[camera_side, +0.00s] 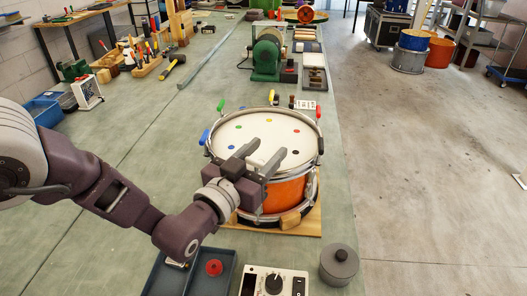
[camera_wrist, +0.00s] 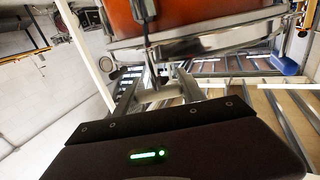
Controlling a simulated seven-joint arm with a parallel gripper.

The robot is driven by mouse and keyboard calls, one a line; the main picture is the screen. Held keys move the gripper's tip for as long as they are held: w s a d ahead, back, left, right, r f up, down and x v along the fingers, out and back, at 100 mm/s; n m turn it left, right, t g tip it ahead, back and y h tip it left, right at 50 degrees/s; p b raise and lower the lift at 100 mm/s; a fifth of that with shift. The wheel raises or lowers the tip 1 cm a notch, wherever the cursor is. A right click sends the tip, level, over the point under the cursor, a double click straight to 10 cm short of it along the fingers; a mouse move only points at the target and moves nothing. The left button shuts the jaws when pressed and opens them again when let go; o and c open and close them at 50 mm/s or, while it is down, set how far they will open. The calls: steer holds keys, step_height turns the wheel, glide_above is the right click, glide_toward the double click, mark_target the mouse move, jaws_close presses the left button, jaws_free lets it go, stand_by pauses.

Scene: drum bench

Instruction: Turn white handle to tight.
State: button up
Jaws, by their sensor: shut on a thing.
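The orange drum (camera_side: 286,192) stands upright with its pale head (camera_side: 262,126) facing up and coloured dots near the head's edge. My gripper (camera_side: 265,151) is at the drum's near side, its fingers overlapping the head in the side view. In the wrist view my gripper (camera_wrist: 160,86) has a pale piece, which looks like the white handle (camera_wrist: 156,97), between its fingers below the metal rim. The gripper is shut on it.
A blue handle (camera_side: 204,137), a green handle (camera_side: 221,105) and a red handle (camera_side: 319,113) stand around the rim. The drum rests on a wooden board (camera_side: 309,221).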

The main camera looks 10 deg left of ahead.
steer(key=m+g+h, duration=0.1)
steer(key=m+h, duration=0.1)
steer(key=m+g+h, duration=0.1)
steer(key=h, duration=0.1)
steer(key=shift+s+d+g, duration=0.1)
steer(key=shift+d+g, duration=0.15)
steer(key=shift+g, duration=0.05)
steer(key=m+g+h, duration=0.3)
steer(key=g, duration=0.1)
steer(key=shift+s+d+m+h, duration=0.3)
steer(key=m+g+h, duration=0.1)
steer(key=g, duration=0.1)
steer(key=s+m+g+h, duration=0.1)
steer(key=m+g, duration=0.1)
steer(key=g, duration=0.1)
steer(key=shift+d+m, duration=0.2)
steer(key=shift+m, duration=0.1)
steer(key=shift+s+d+m+g+h, duration=0.1)
steer(key=shift+s+m+g+h, duration=0.15)
steer(key=shift+m+g, duration=0.8)
steer(key=shift+s+m+g+h, duration=0.2)
steer(key=shift+m+g, duration=0.35)
steer(key=shift+g, duration=1)
steer(key=o, duration=1.4)
steer(key=shift+c, duration=0.2)
step_height(320, 180, up, 10)
steer(key=shift+c, duration=0.2)
